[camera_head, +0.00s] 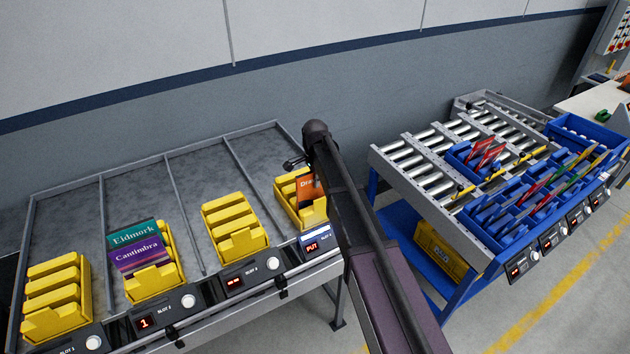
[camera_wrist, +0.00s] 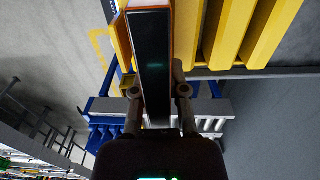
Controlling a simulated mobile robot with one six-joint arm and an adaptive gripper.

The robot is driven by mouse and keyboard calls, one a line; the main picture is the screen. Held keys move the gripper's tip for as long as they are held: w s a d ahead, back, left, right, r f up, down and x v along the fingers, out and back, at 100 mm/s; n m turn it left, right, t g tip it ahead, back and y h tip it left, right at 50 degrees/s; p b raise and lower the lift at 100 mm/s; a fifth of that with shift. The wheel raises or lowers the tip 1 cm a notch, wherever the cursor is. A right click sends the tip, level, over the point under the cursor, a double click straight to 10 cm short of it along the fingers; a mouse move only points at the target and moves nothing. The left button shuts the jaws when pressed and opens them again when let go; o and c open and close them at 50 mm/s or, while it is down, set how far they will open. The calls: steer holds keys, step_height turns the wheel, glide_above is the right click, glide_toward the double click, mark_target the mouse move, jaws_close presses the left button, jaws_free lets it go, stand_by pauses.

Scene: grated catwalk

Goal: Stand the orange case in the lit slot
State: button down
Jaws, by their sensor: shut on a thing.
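The orange case (camera_head: 306,189) shows its cover with white letters at the rightmost yellow rack (camera_head: 312,214), partly hidden behind my arm. The display below this rack is lit and reads PUT (camera_head: 317,244). In the wrist view my gripper (camera_wrist: 160,92) is shut on the case, whose dark face (camera_wrist: 150,60) and thin orange edge show between the fingers. Yellow rack dividers (camera_wrist: 240,32) lie just right of the case there, and a yellow piece lies just left. I cannot tell how deep the case sits in the rack or whether it touches the bottom.
Slot 2's yellow rack (camera_head: 155,281) holds a teal case (camera_head: 133,233) and a purple case (camera_head: 138,254); its display reads 1. The yellow racks of slot 1 (camera_head: 56,299) and slot 3 (camera_head: 238,236) look empty. A roller conveyor with blue bins (camera_head: 490,222) stands at right.

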steer(key=shift+f+b, duration=0.5)
steer(key=shift+f, duration=0.1)
stand_by(0.3)
steer(key=c, duration=0.6)
jaws_free()
steer(key=o, duration=0.4)
steer(key=shift+o, duration=0.2)
steer(key=shift+r+p, duration=4)
